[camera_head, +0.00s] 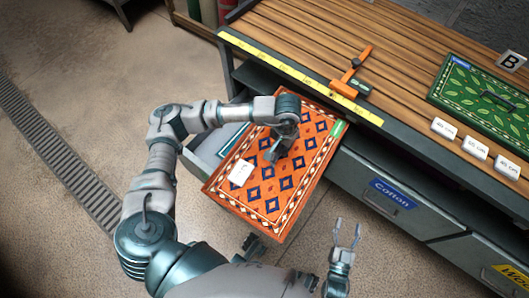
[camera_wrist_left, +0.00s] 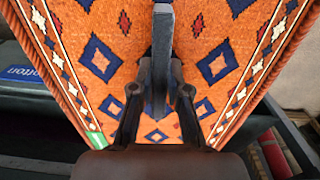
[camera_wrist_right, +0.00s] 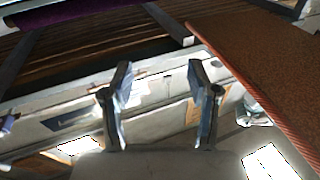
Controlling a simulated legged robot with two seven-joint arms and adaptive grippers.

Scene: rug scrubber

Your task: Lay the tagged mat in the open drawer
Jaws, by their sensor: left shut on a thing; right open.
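The orange mat (camera_head: 262,200) has blue diamonds, a cream patterned border, a white tag (camera_head: 240,172) and a small green label. It is over the open grey drawer (camera_head: 208,150), hiding most of it. My left gripper (camera_head: 277,150) is shut on a dark upright handle on the mat, and the left wrist view shows the mat's face (camera_wrist_left: 215,65) around the fingers. In the right wrist view the mat's plain brown underside (camera_wrist_right: 265,65) appears raised. Its gap to the drawer is unclear. My right gripper (camera_head: 346,240) is open and empty, to the right of the mat.
A slatted bench (camera_head: 400,45) stands behind, with a yellow ruler strip (camera_head: 300,76), an orange clamp tool (camera_head: 352,75), a green leaf-patterned mat (camera_head: 485,95) and white size blocks (camera_head: 475,147). A closed drawer labelled Cotton (camera_head: 385,195) is at right. The floor at left is clear.

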